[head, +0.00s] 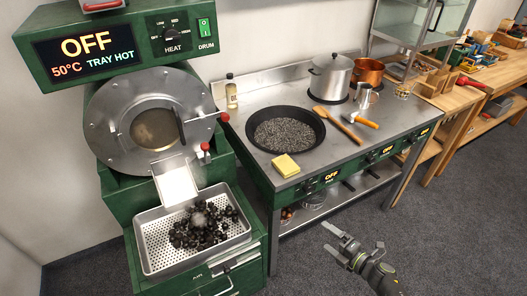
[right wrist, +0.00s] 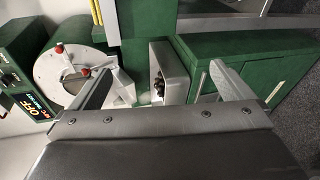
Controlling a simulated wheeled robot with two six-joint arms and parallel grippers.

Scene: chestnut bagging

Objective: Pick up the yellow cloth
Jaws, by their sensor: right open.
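The yellow cloth (head: 286,165) lies folded in a small square at the front left corner of the steel stove top (head: 345,150), just in front of the black pan. My right gripper (head: 336,241) is open and empty. In the head view it is over the floor, in front of the stove and below and right of the cloth. In the right wrist view its two fingers (right wrist: 163,82) are spread apart with nothing between them. A yellow strip shows at that view's top edge; I cannot tell if it is the cloth. My left gripper is not in view.
A black pan (head: 287,131) of dark grains, a wooden spoon (head: 338,127), an orange-handled tool (head: 357,120) and pots stand on the stove. Left is the green roaster (head: 120,50) marked "TRAY HOT", with a perforated tray (head: 160,257) of chestnuts. The floor before the stove is clear.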

